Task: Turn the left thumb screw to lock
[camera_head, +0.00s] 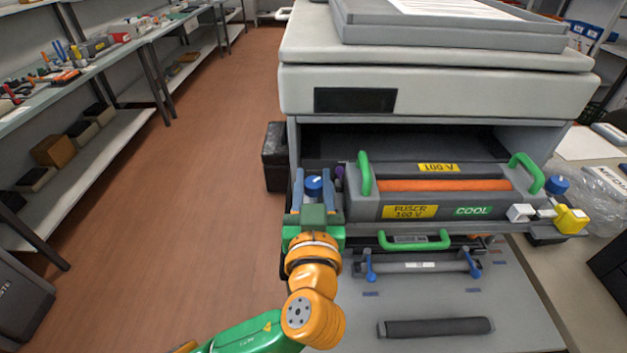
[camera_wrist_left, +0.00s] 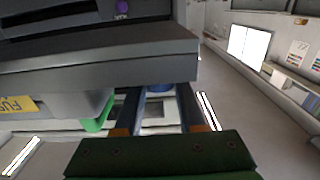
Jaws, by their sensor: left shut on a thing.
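The left thumb screw (camera_head: 313,185) is a round blue knob with a white mark on top, at the left end of the grey fuser unit (camera_head: 376,210). My left gripper (camera_head: 313,188) has its two blue fingers on either side of this knob and is shut on it. In the left wrist view, part of the blue knob (camera_wrist_left: 159,87) shows between the far ends of the fingers (camera_wrist_left: 165,95). The fuser's underside and frame partly cover it there. The right thumb screw (camera_head: 557,184) is a similar blue knob at the unit's right end. My right gripper is not in view.
Green handles (camera_head: 364,173) stand up from the fuser beside my left gripper. Another green handle (camera_head: 414,240) and blue levers (camera_head: 370,268) lie below. The printer (camera_head: 430,80) rises behind. The floor (camera_head: 215,200) to the left is clear.

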